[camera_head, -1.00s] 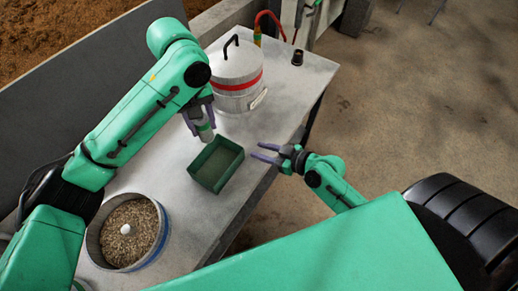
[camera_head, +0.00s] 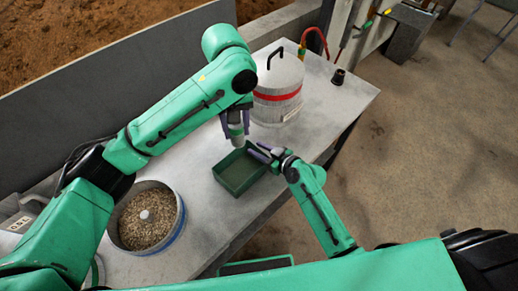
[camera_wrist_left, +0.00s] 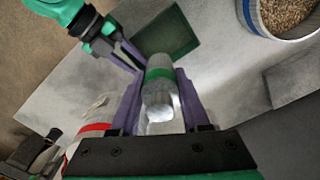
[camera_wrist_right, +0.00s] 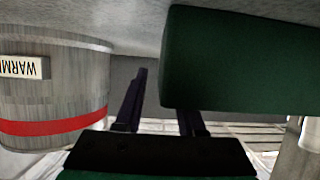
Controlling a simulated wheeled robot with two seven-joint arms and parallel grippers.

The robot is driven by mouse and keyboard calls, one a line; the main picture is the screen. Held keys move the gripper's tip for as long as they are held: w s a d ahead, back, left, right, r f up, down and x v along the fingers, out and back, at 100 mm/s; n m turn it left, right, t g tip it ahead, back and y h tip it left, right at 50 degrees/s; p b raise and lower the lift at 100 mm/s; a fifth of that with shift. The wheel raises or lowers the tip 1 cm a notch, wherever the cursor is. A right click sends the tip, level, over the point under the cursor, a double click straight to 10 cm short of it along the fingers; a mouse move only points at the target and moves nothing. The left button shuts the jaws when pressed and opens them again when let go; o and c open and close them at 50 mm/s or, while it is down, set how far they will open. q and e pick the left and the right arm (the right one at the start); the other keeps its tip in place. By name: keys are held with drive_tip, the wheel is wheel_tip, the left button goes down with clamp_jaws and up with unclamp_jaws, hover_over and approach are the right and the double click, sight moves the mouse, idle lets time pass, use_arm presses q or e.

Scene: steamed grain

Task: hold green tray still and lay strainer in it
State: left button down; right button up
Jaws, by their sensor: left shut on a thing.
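The green tray (camera_head: 232,184) is an open box on the grey table; it also shows in the left wrist view (camera_wrist_left: 172,35) and close up in the right wrist view (camera_wrist_right: 240,60). My left gripper (camera_head: 236,138) is shut on a small pale cylinder with a green band, apparently the strainer (camera_wrist_left: 159,95). It holds this upright above the tray's back edge. My right gripper (camera_head: 262,153) is open at the tray's right back side. In the right wrist view its fingers (camera_wrist_right: 160,105) are apart, one beside the tray and one partly hidden by the tray wall. Contact cannot be told.
A metal canister (camera_head: 278,88) with a red band and black handle stands behind the tray. A round pan of grain (camera_head: 178,222) stands front left. A small black object (camera_head: 338,77) lies near the table's far right corner. Bare table surrounds the tray.

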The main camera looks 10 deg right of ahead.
clamp_jaws()
idle(1.3)
